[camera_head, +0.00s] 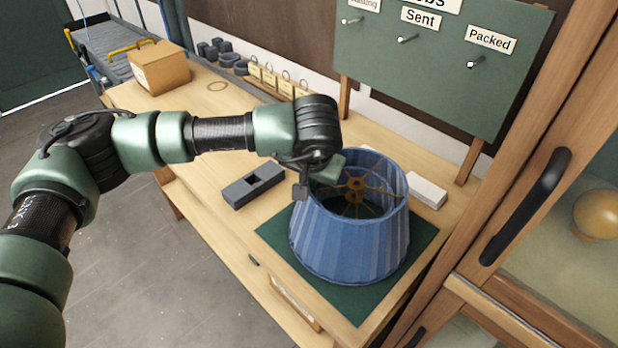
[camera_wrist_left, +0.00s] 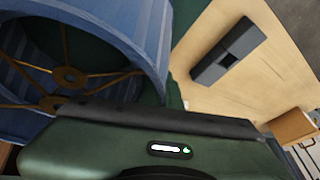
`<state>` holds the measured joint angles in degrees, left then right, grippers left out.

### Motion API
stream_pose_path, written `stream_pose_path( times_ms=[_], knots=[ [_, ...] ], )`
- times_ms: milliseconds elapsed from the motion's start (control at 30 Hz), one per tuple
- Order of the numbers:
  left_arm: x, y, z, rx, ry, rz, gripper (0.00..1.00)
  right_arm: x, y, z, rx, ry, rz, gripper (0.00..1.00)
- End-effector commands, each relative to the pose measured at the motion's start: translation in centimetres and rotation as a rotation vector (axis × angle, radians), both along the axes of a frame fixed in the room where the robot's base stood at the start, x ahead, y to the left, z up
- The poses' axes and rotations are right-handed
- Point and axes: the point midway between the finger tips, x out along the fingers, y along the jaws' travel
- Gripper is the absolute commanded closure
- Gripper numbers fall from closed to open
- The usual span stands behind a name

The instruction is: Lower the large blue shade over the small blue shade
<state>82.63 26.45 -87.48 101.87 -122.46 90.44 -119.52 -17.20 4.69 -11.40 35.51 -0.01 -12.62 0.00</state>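The large blue shade (camera_head: 345,240), pleated, stands upright, wide end down, over the green mat (camera_head: 355,306). I cannot tell whether it touches the mat. It also fills the left of the left wrist view (camera_wrist_left: 125,25), where two brass ring hubs show inside it. I cannot make out the small blue shade as a separate thing; the large shade's wall hides what is inside low down. My left gripper (camera_head: 312,180) is at the large shade's upper left rim. Its fingertips are not clear, so its grip is unsure. My right gripper is not in view.
A dark grey slotted block (camera_head: 253,186) lies left of the shade, and a white block (camera_head: 427,191) lies behind it to the right. A green board (camera_head: 430,70) stands at the back. A wooden cabinet with a black handle (camera_head: 525,205) is close on the right.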

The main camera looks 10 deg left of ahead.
Motion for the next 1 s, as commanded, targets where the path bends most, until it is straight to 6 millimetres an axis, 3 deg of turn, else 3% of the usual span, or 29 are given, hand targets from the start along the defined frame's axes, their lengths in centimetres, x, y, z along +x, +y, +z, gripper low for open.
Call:
stream_pose_path(
  times_ms=[200, 300, 667, 1000],
  knots=[
    [0.0, 0.0, 0.1, -0.001, -0.001, 0.001, 1.00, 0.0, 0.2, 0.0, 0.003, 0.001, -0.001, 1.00],
    [0.0, 0.0, 0.1, -0.001, -0.001, 0.001, 0.71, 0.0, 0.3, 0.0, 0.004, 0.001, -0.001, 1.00],
    [-0.1, -0.1, 0.1, 0.000, 0.001, -0.002, 0.71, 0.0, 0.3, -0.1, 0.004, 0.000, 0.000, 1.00],
    [-2.2, -0.6, 4.7, -0.002, -0.005, -0.001, 0.71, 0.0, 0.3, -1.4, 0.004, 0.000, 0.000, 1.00]
  ],
)
